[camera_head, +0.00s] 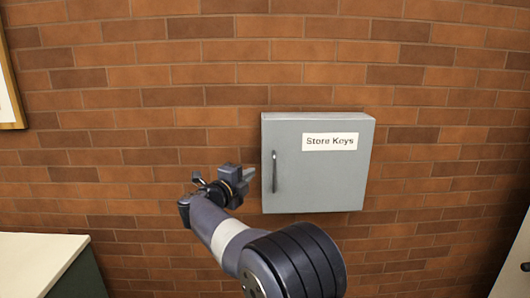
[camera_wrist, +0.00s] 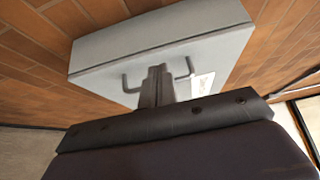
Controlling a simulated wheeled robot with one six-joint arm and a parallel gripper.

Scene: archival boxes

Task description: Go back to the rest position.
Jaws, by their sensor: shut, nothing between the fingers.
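My gripper (camera_head: 265,174) is shut and empty, in front of the left side of a grey wall cabinet (camera_head: 335,175). The cabinet is labelled "Store Keys" and its door looks closed. Its dark vertical handle (camera_head: 275,172) is just right of my fingertips in the head view. In the wrist view my shut fingers (camera_wrist: 157,75) overlap the middle of the handle (camera_wrist: 127,84), whose two ends show on either side. I cannot tell whether the fingers touch it. The cabinet (camera_wrist: 110,45) fills the upper middle of the wrist view.
A brick wall (camera_head: 140,120) stands behind the cabinet. A white-topped counter (camera_head: 35,255) is at the lower left. A framed picture (camera_head: 12,75) hangs at the far left. A pale surface (camera_head: 515,265) shows at the lower right edge. The wall left of the cabinet is bare.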

